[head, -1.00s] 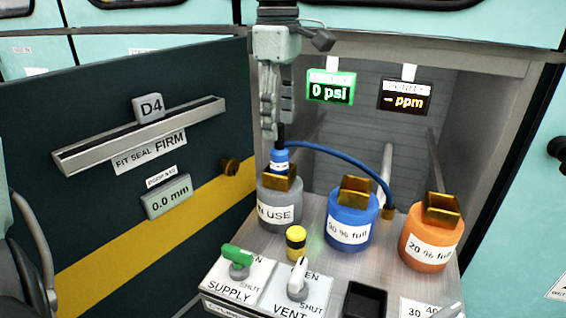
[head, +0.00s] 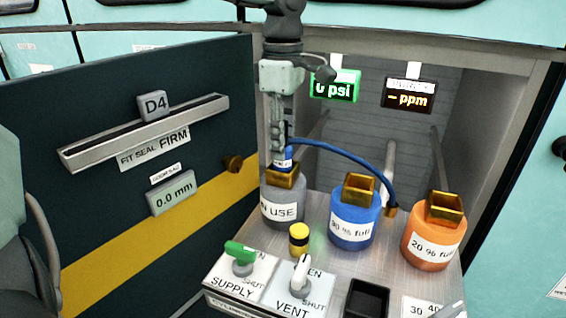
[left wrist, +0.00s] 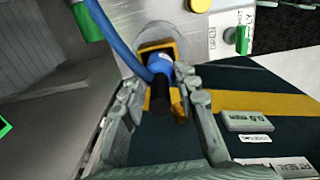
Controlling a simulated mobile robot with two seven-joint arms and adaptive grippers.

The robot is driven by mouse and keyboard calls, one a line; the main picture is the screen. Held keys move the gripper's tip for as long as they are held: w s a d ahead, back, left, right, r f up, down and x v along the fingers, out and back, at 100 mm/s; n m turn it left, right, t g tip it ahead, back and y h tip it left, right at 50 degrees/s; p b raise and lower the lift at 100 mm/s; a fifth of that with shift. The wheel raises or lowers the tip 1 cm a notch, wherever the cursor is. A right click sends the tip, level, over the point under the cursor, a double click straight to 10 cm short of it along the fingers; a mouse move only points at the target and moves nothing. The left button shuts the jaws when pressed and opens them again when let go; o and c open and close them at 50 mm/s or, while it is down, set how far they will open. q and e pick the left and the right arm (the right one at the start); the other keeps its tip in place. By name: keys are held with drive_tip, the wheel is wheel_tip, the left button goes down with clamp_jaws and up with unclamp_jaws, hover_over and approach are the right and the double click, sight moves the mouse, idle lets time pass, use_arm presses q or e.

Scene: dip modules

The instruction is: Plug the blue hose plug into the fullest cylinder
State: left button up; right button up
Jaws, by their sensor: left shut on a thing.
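The blue hose plug (head: 283,158) stands upright in the brass socket on the grey cylinder (head: 284,211), labelled "IN USE". My left gripper (head: 279,148) points down over it and is shut on the plug. In the left wrist view the plug (left wrist: 161,68) sits between my two fingers, against the brass socket. The blue cylinder (head: 353,229) stands in the middle; the first digit of its "% full" label is blurred. The orange cylinder (head: 432,246) at the right reads "20 % full". Both have open brass sockets on top. My right gripper is not in view.
The blue hose (head: 340,155) arcs from the plug to a brass fitting (head: 390,210) behind the blue cylinder. SUPPLY (head: 239,254) and VENT (head: 301,272) valves and a yellow knob (head: 299,236) stand in front. The dark door (head: 120,220) is at the left. Displays (head: 408,95) hang behind.

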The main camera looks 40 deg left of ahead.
use_arm(q)
clamp_jaws()
drive_tip(key=shift+r, duration=0.1)
